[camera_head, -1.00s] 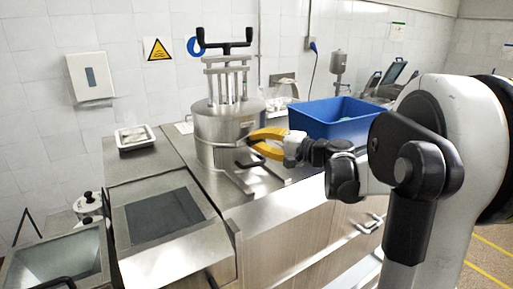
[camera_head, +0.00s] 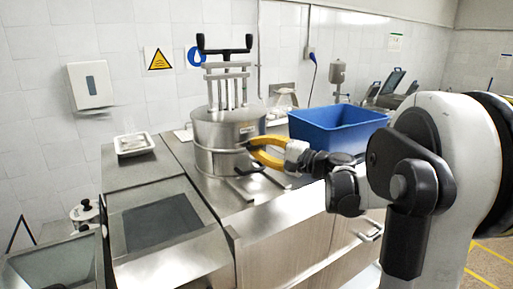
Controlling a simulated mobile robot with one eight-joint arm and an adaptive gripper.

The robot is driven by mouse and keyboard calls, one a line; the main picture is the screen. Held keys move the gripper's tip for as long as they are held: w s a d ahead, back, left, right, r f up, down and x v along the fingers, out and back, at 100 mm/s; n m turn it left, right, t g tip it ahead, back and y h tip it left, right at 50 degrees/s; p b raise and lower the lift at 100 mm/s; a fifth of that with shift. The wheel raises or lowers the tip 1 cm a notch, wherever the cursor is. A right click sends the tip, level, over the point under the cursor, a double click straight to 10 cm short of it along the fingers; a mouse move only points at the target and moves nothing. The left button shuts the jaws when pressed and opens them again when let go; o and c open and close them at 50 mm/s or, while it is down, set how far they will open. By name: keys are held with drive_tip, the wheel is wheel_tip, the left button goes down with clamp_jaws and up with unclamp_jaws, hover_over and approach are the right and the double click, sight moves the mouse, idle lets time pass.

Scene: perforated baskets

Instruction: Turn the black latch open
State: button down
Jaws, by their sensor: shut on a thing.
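A steel cylindrical vessel (camera_head: 216,140) with a black T-shaped top handle stands on the steel counter. The black latch (camera_head: 249,170) is a small dark handle low on the vessel's right front side. My gripper (camera_head: 250,153) has yellow fingers and reaches in from the right. Its fingertips are at the vessel's side, at the latch, and are shut on it. The contact is small and partly hidden by the fingers, so the latch's exact angle is hard to tell.
A blue bin (camera_head: 338,128) stands on the counter behind my wrist. A white tray (camera_head: 134,144) lies at the left back. An open basin (camera_head: 55,268) is at the lower left. Steel rails (camera_head: 250,187) lie in front of the vessel.

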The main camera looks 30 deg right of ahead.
drive_tip(key=c, duration=1.5)
unclamp_jaws()
drive_tip(key=shift+o, duration=0.2)
drive_tip(key=v, duration=1.2)
